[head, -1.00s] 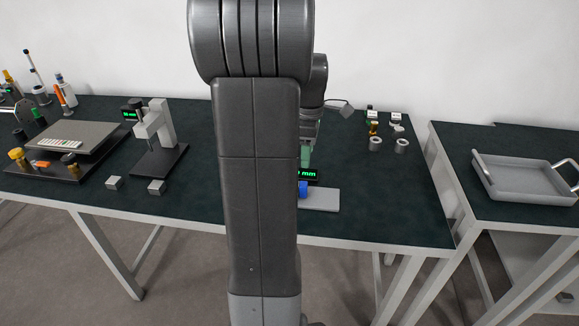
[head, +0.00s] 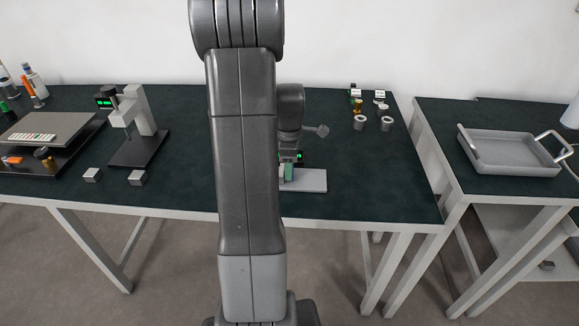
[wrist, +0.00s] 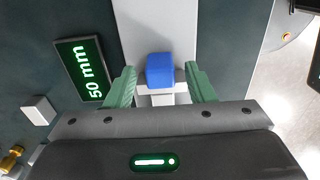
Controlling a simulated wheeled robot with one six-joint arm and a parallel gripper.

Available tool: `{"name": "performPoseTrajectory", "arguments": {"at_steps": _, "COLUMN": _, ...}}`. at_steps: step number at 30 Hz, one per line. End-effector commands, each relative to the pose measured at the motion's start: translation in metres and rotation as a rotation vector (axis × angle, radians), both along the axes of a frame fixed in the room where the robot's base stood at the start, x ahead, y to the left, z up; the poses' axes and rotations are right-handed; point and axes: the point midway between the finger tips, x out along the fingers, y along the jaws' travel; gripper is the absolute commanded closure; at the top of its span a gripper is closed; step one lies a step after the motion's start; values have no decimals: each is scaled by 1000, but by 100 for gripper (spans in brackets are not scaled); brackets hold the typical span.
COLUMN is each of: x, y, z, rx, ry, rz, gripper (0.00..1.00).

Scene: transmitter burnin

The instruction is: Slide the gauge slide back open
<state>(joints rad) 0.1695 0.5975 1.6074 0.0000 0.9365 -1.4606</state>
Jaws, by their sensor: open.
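The gauge has a pale grey base plate (head: 312,182) lying on the dark bench mat, also seen in the wrist view (wrist: 225,30). Its blue slide block (wrist: 160,70) stands on the pale track, and in the head view it is hidden behind my arm and gripper. The gauge's black display (wrist: 84,70) reads "50 mm" in green; part of it shows in the head view (head: 300,157). My gripper (wrist: 161,74) is open, with one green finger on each side of the blue block and a visible gap on both sides. It holds nothing.
A grey stand (head: 140,125) and small metal blocks (head: 137,178) are at left. A grey tray (head: 510,170) is on the right table. Bare mat lies right of the gauge.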

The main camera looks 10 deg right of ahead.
Motion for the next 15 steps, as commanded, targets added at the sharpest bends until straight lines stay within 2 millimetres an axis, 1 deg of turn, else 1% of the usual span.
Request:
{"name": "performPoseTrajectory", "arguments": {"at_steps": 3, "x": 0, "y": 0, "z": -6, "rx": 0, "ry": 1, "rz": 0, "gripper": 51}}
{"name": "performPoseTrajectory", "arguments": {"at_steps": 11, "x": 0, "y": 0, "z": -7, "rx": 0, "ry": 0, "rz": 0, "gripper": 51}}
{"name": "performPoseTrajectory", "arguments": {"at_steps": 12, "x": 0, "y": 0, "z": -7, "rx": 0, "ry": 0, "rz": 0, "gripper": 55}}
{"name": "performPoseTrajectory", "arguments": {"at_steps": 14, "x": 0, "y": 0, "z": -7, "rx": 0, "ry": 0, "rz": 0, "gripper": 67}}
{"name": "performPoseTrajectory", "arguments": {"at_steps": 15, "x": 0, "y": 0, "z": -7, "rx": 0, "ry": 0, "rz": 0, "gripper": 74}}
